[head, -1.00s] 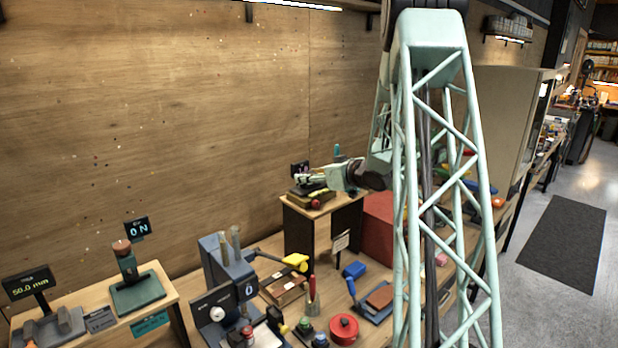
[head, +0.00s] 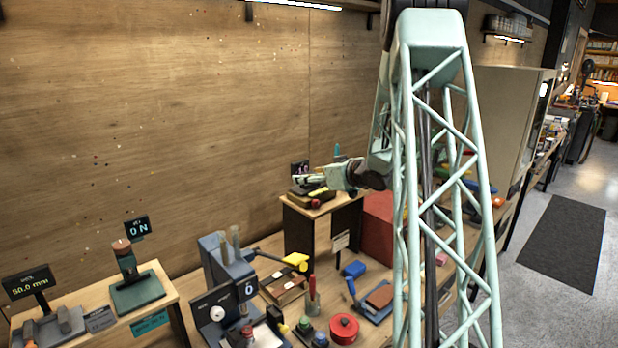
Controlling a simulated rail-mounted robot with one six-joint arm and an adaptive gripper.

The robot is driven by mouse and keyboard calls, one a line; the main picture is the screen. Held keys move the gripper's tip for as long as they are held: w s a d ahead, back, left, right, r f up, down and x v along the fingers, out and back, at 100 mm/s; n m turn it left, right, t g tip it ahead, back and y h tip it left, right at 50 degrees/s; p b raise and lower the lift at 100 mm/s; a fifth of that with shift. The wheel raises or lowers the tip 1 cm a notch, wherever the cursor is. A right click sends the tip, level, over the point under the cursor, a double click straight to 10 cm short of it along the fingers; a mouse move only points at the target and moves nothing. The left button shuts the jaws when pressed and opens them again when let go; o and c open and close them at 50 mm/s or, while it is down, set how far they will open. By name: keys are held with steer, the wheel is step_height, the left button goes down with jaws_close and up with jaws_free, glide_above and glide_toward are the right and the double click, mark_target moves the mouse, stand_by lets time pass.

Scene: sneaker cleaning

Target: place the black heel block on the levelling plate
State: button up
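My gripper (head: 303,180) is at the end of my pale green arm, low over a small device on the raised wooden stand at the back. It points left, and its fingers are too small to tell whether they are open or shut. The device (head: 307,194) has a dark base, a yellowish top and a red knob; it may be the levelling plate, but I cannot tell for sure. I cannot make out the black heel block. It may be hidden at the gripper or behind my arm.
A small dark display (head: 300,167) stands behind the gripper. A red box (head: 378,218) is right of the stand. My lattice arm hides the bench's right part.

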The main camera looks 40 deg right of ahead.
steer(key=v, duration=1.2)
steer(key=shift+r, duration=0.15)
stand_by(0.6)
